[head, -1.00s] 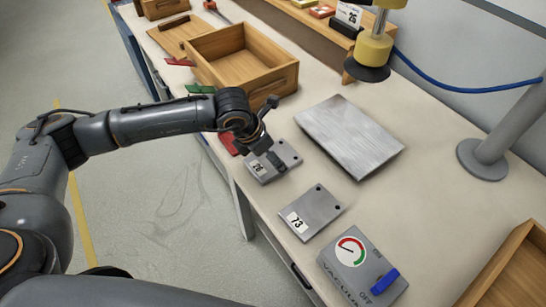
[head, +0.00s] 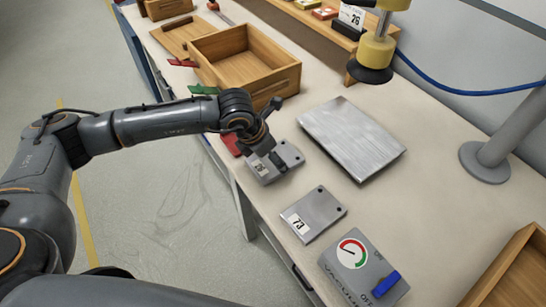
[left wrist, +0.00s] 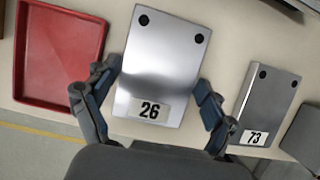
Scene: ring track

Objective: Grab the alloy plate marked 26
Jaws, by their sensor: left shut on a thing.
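The alloy plate marked 26 (left wrist: 160,65) lies at the table's front edge, its label toward me and two dark holes at its far end. It also shows in the head view (head: 289,153), partly covered by my gripper. My left gripper (left wrist: 160,92) has a finger on each side of this plate and is shut on it. The same gripper appears in the head view (head: 270,155), low over the plate. I cannot tell whether the plate is clear of the table. My right gripper is not in view.
A similar plate marked 73 (left wrist: 262,100) lies to the right. A red tray (left wrist: 58,55) is to the left. In the head view, a large metal slab (head: 352,138), a vacuum box with blue switch (head: 362,268), a wooden drawer (head: 245,62) and a hanging suction cup (head: 371,72) surround the plate.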

